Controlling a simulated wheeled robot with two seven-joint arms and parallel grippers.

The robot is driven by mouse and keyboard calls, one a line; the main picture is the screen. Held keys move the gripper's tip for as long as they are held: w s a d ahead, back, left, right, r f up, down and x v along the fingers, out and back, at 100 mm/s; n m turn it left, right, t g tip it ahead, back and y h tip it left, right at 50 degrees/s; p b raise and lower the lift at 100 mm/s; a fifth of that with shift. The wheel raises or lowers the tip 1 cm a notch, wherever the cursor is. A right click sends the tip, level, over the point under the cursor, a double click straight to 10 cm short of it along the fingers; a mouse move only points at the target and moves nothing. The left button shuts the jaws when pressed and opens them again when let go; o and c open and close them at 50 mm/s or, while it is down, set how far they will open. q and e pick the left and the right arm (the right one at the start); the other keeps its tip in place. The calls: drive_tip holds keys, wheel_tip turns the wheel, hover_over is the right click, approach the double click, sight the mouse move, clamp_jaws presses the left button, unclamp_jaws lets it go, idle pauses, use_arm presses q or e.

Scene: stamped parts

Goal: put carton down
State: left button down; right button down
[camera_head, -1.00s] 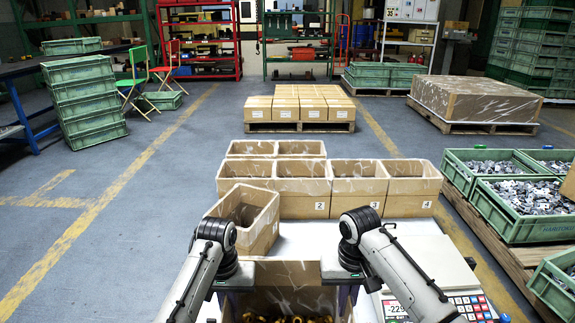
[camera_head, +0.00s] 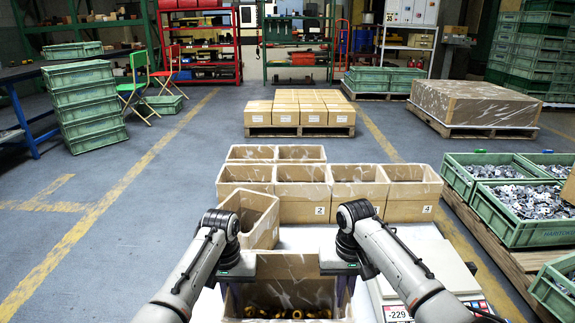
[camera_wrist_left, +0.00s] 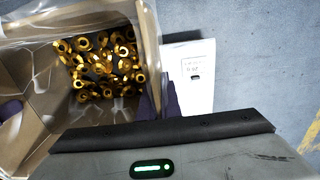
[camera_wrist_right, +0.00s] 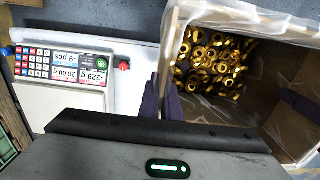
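The carton (camera_head: 285,268) is an open tan box with clear lining and gold ring-like parts (camera_wrist_left: 100,65) in its bottom. It is at the front centre of the head view, between my grippers. My left gripper (camera_head: 235,285) pinches its left wall; the left wrist view shows one finger on each side of the wall. My right gripper (camera_head: 344,285) pinches its right wall likewise, and the gold parts also show in the right wrist view (camera_wrist_right: 212,62). The carton's underside is hidden, so I cannot tell whether it touches the surface below.
A counting scale (camera_wrist_right: 90,75) with a negative reading stands to the right. Another open carton (camera_head: 257,217) sits angled at the left, partly behind my left arm. Numbered open cartons (camera_head: 330,190) stand behind. Green crates of metal parts (camera_head: 525,212) are at the far right.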

sight(230, 315)
use_arm(q)
drive_tip(key=shift+w+r, duration=0.1)
drive_tip(key=shift+r, duration=0.1)
use_arm(e)
drive_tip(key=shift+w+r, duration=0.1)
drive_tip(key=shift+r, duration=0.1)
